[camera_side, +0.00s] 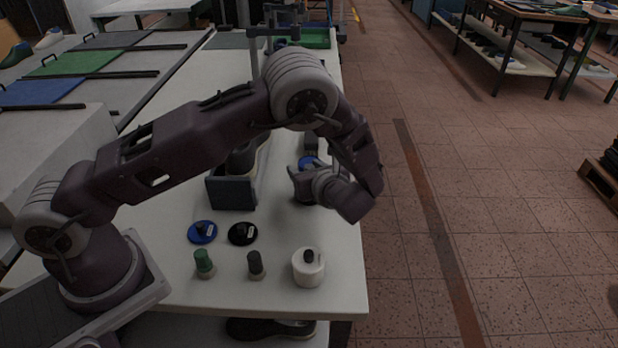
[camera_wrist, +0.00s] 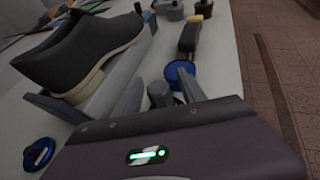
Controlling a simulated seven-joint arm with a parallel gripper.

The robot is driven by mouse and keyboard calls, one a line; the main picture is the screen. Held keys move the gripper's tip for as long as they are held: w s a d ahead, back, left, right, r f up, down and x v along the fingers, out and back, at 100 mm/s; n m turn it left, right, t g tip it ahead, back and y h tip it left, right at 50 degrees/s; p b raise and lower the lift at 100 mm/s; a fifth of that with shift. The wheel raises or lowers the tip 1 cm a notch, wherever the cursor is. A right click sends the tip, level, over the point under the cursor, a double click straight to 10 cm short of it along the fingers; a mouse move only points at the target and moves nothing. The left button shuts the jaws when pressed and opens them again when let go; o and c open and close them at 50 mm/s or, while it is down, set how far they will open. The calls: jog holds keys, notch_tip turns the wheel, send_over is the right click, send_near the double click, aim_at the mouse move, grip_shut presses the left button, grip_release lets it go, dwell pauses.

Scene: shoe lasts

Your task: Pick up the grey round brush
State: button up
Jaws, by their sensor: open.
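My gripper (camera_side: 305,190) is low over the white table, to the right of the dark shoe stand. In the wrist view the open fingers (camera_wrist: 160,96) reach forward, and a dark grey round-topped piece (camera_wrist: 158,93) shows between them, apart from the right finger. It may be a grey round brush; its lower part is hidden by my gripper. In the side view, a brush with a grey round handle (camera_side: 255,264) and pale base stands upright near the table's front edge, well away from my gripper. I cannot tell which one the task names.
A blue disc (camera_wrist: 180,72) lies just beyond the fingers. A dark shoe (camera_wrist: 85,50) rests on the grey stand (camera_side: 232,193) at left. A blue disc (camera_side: 202,232), black disc (camera_side: 242,234), green-handled brush (camera_side: 204,264) and white roll (camera_side: 308,270) are in front.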

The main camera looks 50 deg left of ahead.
jog(key=shift+w+a+f, duration=0.1)
jog(key=shift+w+a, duration=0.05)
jog(key=shift+a, duration=0.15)
grip_shut()
